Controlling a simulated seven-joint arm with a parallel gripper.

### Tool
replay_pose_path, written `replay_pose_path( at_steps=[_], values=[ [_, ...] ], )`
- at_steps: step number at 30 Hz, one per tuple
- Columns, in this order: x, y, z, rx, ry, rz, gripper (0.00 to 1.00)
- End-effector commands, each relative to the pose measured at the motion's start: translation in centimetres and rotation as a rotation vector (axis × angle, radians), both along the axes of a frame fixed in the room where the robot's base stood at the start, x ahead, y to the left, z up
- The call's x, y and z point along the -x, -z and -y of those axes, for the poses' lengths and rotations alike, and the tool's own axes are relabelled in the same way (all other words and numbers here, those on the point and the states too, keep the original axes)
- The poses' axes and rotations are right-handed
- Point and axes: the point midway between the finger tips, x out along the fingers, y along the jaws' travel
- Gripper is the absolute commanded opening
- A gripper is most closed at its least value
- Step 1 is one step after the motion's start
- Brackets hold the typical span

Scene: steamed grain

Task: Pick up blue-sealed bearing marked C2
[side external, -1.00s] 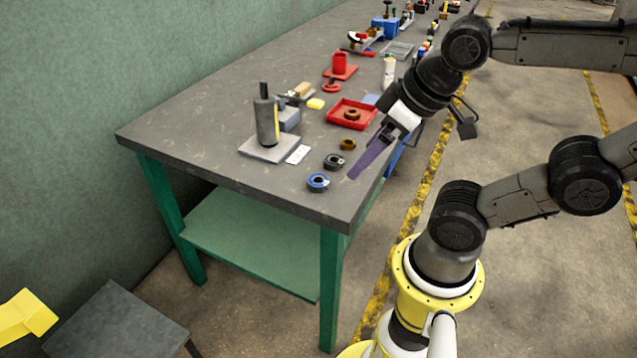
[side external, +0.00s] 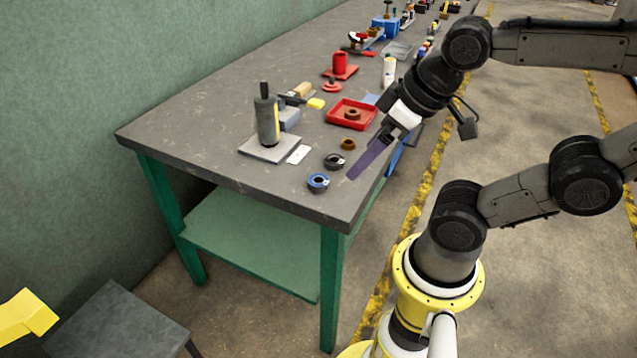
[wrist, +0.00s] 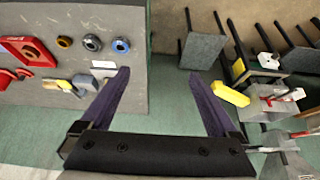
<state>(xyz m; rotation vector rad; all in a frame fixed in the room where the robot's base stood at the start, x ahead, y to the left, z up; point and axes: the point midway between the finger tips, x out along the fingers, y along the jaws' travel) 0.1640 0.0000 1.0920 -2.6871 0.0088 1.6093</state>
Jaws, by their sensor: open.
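The blue-sealed bearing (side external: 318,182) lies flat near the front corner of the grey workbench (side external: 200,130). It also shows in the wrist view (wrist: 121,46), left of my fingers. I cannot read a C2 mark on it. A black bearing (side external: 334,161) lies just behind it, and a brown one (side external: 347,144) lies beyond that. My gripper (side external: 352,176) is above the bench near its right edge, to the right of the blue bearing and apart from it. In the wrist view its two purple fingers (wrist: 160,85) are wide open with nothing between them.
A dark grey cylinder on a plate (side external: 268,122) stands left of the bearings, with a white card (side external: 299,154) beside it. A red tray (side external: 373,110) holding a brown ring is behind them. The bench's near left part is clear.

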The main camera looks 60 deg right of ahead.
Motion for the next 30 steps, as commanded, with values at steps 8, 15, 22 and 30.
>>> replay_pose_path(
  at_steps=[8, 15, 22, 30],
  values=[
    [-0.8, -1.4, 0.0, -0.185, 0.343, 0.005, 0.95],
    [-5.3, -2.9, 1.4, -0.413, 0.919, -0.071, 0.95],
    [-11.8, -0.8, 5.5, -0.541, 1.558, -0.178, 0.95],
    [-15.4, 4.6, 10.4, -0.498, 1.87, -0.292, 0.95]
  ],
)
